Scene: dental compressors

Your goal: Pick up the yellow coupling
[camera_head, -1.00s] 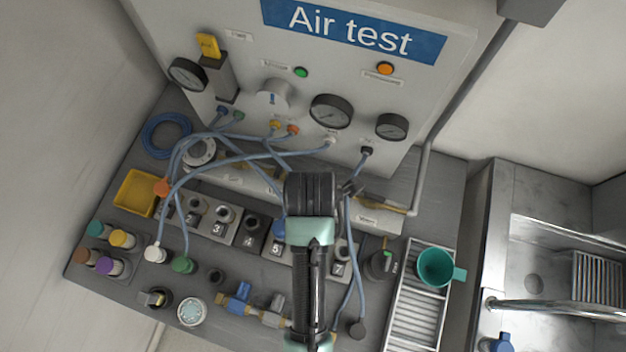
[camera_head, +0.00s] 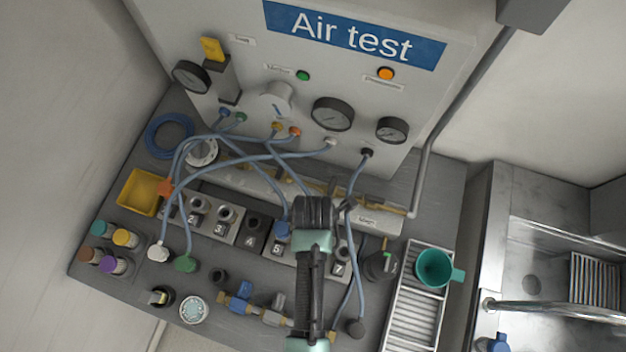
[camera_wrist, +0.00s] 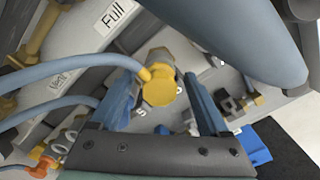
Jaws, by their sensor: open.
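In the wrist view the yellow coupling (camera_wrist: 160,88) has a round yellow face and a metal body behind it. A blue hose runs from it to the left. It sits by the numbered stations, with a 5 printed just below it. My gripper (camera_wrist: 160,78) is open, with one finger on each side of the coupling. I cannot tell whether either finger touches it. In the head view my gripper (camera_head: 316,212) is over the row of numbered sockets (camera_head: 225,222), and my arm hides the yellow coupling.
Blue hoses cross the bench from the gauge panel (camera_head: 300,65) close to my gripper. A yellow tray (camera_head: 124,203) and several capped bottles stand at the left. A teal mug (camera_head: 434,267) stands on the drain rack (camera_head: 415,318) at the right, beside the sink.

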